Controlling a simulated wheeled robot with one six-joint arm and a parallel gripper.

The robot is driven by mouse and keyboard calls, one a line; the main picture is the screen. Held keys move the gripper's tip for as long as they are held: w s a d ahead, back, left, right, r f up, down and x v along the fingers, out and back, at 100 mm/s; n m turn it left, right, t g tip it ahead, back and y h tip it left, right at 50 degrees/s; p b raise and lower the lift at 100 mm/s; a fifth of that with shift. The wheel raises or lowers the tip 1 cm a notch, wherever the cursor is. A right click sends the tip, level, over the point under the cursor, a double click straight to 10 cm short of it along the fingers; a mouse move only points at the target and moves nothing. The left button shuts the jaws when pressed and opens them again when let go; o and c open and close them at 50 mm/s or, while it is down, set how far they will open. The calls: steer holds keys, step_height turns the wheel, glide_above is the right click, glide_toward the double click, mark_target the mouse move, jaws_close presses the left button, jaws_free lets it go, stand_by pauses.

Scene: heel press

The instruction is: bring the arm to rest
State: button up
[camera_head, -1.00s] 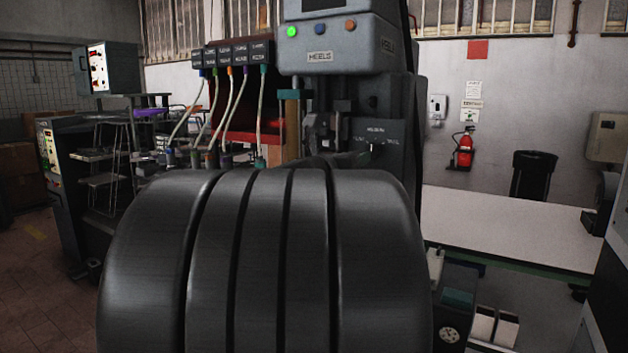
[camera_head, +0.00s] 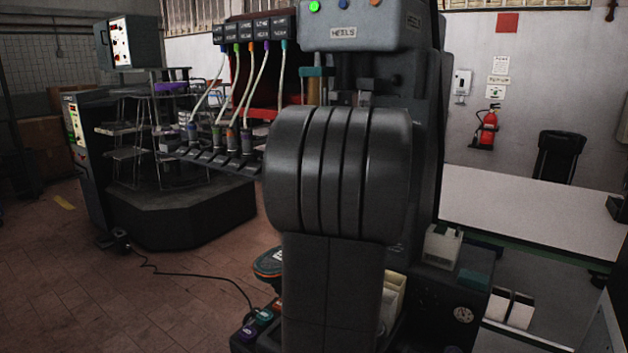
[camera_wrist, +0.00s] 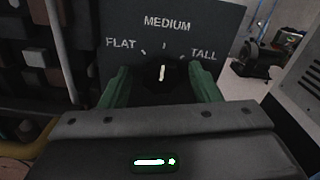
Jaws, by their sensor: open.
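My gripper (camera_wrist: 161,78) shows in the wrist view with its two green fingers apart. Between the fingers is a dark round knob (camera_wrist: 170,80) on a dark panel (camera_wrist: 225,22) marked FLAT, MEDIUM and TALL. The knob's white mark points up toward MEDIUM. The fingers stand on either side of the knob; I cannot tell whether they reach around it or stop short of it. In the head view, my dark arm link covers the front of the grey press (camera_head: 410,95) labelled HEELS, and hides my gripper and the knob.
Several hoses hang from labelled boxes (camera_head: 255,28) left of the press. A rack (camera_head: 140,130) and a control cabinet (camera_head: 72,120) stand further left. A white table (camera_head: 530,205) is at the right. A cable (camera_head: 190,274) crosses the otherwise open floor at lower left.

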steer(key=shift+s, duration=0.1)
stand_by(0.3)
steer(key=b+v, duration=0.2)
steer(key=v, duration=1.2)
steer(key=p+x, duration=0.2)
steer(key=x, duration=1.2)
steer(key=s+a+m, duration=0.3)
steer(key=s+m, duration=0.2)
steer(key=m, duration=0.5)
steer(key=shift+b, duration=0.3)
steer(key=shift+s+f, duration=0.15)
